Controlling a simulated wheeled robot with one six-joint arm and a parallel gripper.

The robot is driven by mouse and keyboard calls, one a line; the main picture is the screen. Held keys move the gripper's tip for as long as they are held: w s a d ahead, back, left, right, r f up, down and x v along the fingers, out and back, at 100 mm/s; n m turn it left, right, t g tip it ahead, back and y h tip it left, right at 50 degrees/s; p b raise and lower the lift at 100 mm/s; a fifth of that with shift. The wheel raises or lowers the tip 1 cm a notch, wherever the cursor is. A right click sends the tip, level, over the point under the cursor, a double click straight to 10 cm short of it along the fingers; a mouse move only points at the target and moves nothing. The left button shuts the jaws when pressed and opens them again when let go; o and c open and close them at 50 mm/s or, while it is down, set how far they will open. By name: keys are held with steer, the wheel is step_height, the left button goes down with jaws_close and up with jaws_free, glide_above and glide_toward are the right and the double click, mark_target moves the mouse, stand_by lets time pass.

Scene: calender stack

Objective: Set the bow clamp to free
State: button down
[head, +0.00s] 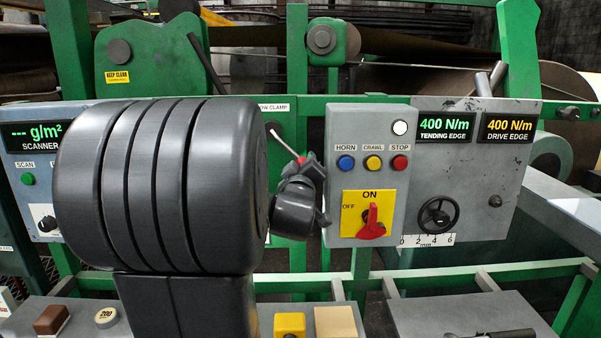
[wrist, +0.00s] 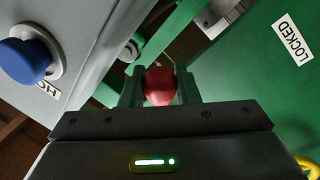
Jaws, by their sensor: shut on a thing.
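The bow clamp lever (head: 283,143) is a thin pale rod in the head view, under a partly hidden label that ends in "CLAMP" (head: 273,107). It slants down to the right to a red knob (wrist: 159,86). My gripper (head: 301,162) is at the knob end of the lever. In the wrist view its two dark fingers stand on either side of the red knob and are shut on it. A LOCKED label (wrist: 293,39) is on the green panel at right in the wrist view. No FREE label is visible; my arm covers part of the clamp panel.
The grey control box (head: 342,128) stands close to the right of my gripper. It carries the blue HORN button (head: 346,163), also near in the wrist view (wrist: 25,61), and a red rotary switch (head: 372,222). A bench with blocks (head: 335,322) lies below.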

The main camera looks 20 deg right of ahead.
steer(key=shift+r, duration=0.15)
stand_by(0.3)
steer(key=c, duration=1.1)
jaws_free()
steer(key=v, duration=1.4)
steer(key=shift+d+b, duration=0.1)
steer(key=shift+b, duration=0.3)
steer(key=shift+w+r, duration=0.1)
steer(key=shift+w, duration=0.05)
steer(key=x, duration=1.3)
steer(key=shift+w+d+p, duration=0.15)
steer(key=shift+w+p, duration=0.15)
steer(key=shift+p, duration=0.05)
